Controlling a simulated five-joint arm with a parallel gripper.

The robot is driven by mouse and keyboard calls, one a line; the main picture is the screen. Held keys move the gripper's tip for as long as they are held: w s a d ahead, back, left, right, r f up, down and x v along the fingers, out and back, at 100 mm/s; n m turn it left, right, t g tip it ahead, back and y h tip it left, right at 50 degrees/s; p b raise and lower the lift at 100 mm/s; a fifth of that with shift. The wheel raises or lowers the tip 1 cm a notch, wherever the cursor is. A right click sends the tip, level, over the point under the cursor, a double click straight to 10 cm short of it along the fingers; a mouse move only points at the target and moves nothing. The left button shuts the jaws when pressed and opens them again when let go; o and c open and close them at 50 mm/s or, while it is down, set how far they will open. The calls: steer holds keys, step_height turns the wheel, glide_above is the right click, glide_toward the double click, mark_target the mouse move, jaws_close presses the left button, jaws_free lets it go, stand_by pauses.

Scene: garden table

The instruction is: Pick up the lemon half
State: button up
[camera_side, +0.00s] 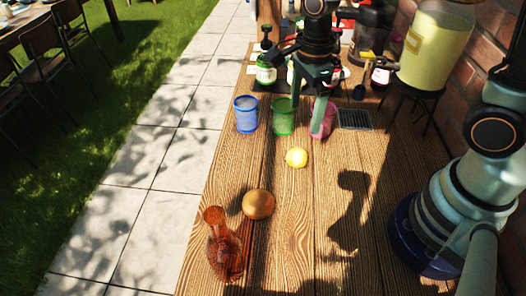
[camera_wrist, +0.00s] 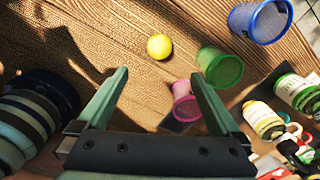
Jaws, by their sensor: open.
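The lemon half (camera_side: 296,157) is a small, round, bright yellow piece lying on the wooden table, in front of the green and pink tumblers. It also shows in the wrist view (camera_wrist: 159,47), above and between the fingertips in the picture. My gripper (camera_wrist: 160,74) is open, with two green fingers spread and nothing between them. In the side view my gripper hangs above the table behind the lemon half, with a finger overlapping the pink tumbler; the two are apart.
Blue (camera_side: 246,114), green (camera_side: 283,116) and pink (camera_side: 325,117) tumblers stand in a row behind the lemon half. Bottles (camera_side: 266,69) and a drink dispenser (camera_side: 433,45) stand farther back. A bread roll (camera_side: 258,204) and amber vase (camera_side: 222,245) are at the front left. Table around the lemon half is clear.

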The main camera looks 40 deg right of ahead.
mark_target(299, 150)
steer(key=shift+m, duration=0.4)
step_height(299, 150, down, 13)
steer(key=shift+r, duration=0.1)
stand_by(0.3)
steer(key=c, duration=1.4)
steer(key=shift+w+r, duration=0.1)
steer(key=shift+r, duration=0.1)
